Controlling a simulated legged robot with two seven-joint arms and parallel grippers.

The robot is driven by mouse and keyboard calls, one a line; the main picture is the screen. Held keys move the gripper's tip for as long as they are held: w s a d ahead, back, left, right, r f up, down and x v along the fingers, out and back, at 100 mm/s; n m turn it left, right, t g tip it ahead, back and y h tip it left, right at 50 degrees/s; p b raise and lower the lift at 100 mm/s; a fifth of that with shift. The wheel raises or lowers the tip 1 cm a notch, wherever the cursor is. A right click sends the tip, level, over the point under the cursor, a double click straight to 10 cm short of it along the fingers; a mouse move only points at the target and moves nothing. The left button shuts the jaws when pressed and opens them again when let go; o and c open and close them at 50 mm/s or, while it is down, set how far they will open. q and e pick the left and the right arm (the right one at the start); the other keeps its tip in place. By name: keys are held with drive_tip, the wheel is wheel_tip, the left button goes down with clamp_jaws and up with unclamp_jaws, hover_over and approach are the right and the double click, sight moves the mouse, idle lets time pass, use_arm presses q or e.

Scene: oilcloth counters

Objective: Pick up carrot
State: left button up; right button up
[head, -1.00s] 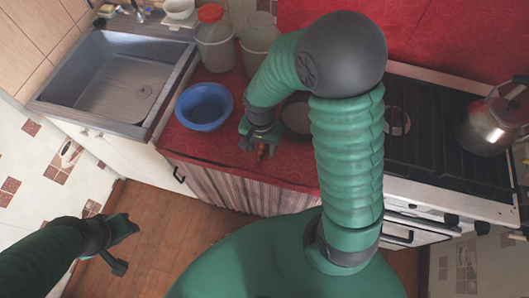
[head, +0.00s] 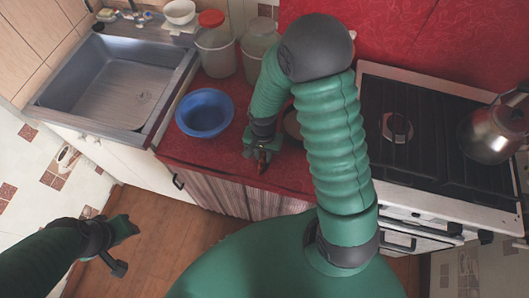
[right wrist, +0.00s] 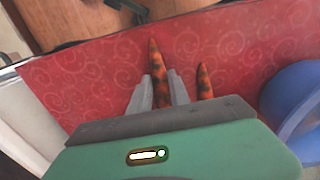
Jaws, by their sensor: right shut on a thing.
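An orange carrot with dark patches (right wrist: 157,62) lies between the two grey fingers of my right gripper (right wrist: 161,92) in the right wrist view. The fingers are shut on it, and its tip sticks out past them. A second orange, carrot-like piece (right wrist: 203,80) shows just right of the fingers, apart from the held one. In the head view, my right gripper (head: 257,160) is low at the red counter, with a bit of orange at its tips. My left gripper (head: 121,246) is off to the lower left over the floor, far from the carrot; its jaw state is unclear.
A blue bowl (head: 205,112) stands on the red counter (head: 190,152), left of my right gripper. Lidded containers (head: 216,52) stand behind it. The sink (head: 110,85) is at the left, the stove (head: 430,140) with a kettle (head: 487,135) at the right. A round item is partly hidden behind my arm.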

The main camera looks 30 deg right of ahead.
sight(263, 156)
drive_tip(key=shift+d, duration=0.1)
clamp_jaws()
drive_tip(key=shift+w+r, duration=0.1)
drive_tip(key=shift+r, duration=0.5)
wheel_tip(263, 156, up, 3)
drive_tip(key=shift+f, duration=0.15)
drive_tip(key=s+a+r+p, duration=0.1)
drive_tip(key=s+a+p, duration=0.8)
drive_tip(key=s+p, duration=0.4)
drive_tip(key=shift+s+a+p, duration=0.15)
drive_tip(key=shift+s+p, duration=0.05)
drive_tip(key=shift+p, duration=0.3)
